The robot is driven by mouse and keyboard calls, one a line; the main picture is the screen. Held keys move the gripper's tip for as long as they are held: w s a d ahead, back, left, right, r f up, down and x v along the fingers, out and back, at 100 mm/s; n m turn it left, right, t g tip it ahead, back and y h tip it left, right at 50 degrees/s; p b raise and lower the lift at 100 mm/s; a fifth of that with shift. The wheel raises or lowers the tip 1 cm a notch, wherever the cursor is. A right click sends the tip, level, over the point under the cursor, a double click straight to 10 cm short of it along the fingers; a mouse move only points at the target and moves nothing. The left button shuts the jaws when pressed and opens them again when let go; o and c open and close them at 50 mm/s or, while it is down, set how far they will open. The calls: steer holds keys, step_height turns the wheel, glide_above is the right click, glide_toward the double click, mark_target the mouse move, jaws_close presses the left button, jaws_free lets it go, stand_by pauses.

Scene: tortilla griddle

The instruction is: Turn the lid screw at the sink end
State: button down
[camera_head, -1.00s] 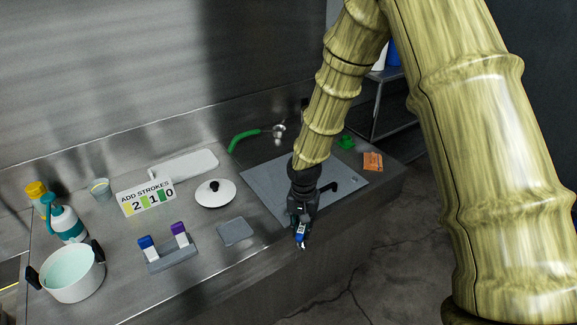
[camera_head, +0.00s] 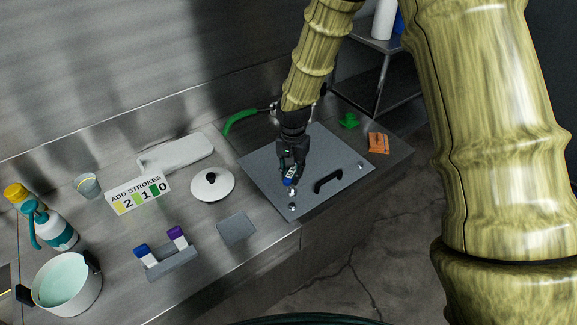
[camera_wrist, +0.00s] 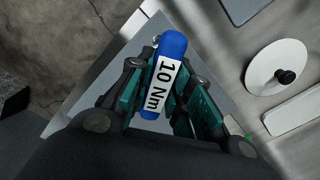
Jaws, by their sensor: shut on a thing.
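My gripper (camera_head: 290,172) is shut on a blue torque driver (camera_head: 288,182). In the wrist view the driver (camera_wrist: 166,72) has a white label reading "10 Nm". My gripper is above the grey lid plate (camera_head: 262,165), near its front left corner. The driver points down, its pale tip just short of a small round screw (camera_head: 292,207) in the picture; contact with the lid cannot be told. Another small screw (camera_head: 360,165) is at the lid's right. A black handle (camera_head: 328,181) stands between them. My arm hides part of the lid's back.
A sign (camera_head: 138,195) reads "ADD STROKES 2 1 0". A white pot lid (camera_head: 212,186), grey square pad (camera_head: 237,228), green-handled item (camera_head: 242,119) and orange packet (camera_head: 378,143) lie around the lid plate.

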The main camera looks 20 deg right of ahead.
mark_target(292, 191)
steer(key=shift+w, duration=0.1)
steer(key=shift+s+r, duration=0.25)
steer(key=shift+s, duration=0.1)
steer(key=shift+w+d+f, duration=0.1)
steer(key=shift+w+f, duration=0.15)
steer(key=shift+f, duration=0.1)
steer(key=shift+s+f+b, duration=0.2)
steer(key=shift+f+b, duration=0.3)
steer(key=shift+f, duration=0.1)
steer(key=shift+w+f+b, duration=0.1)
steer(key=shift+f+b, duration=0.3)
steer(key=shift+f, duration=0.45)
steer(key=shift+f+b, duration=0.3)
steer(key=shift+f, duration=0.35)
steer(key=shift+f+b, duration=0.5)
steer(key=shift+f, duration=0.55)
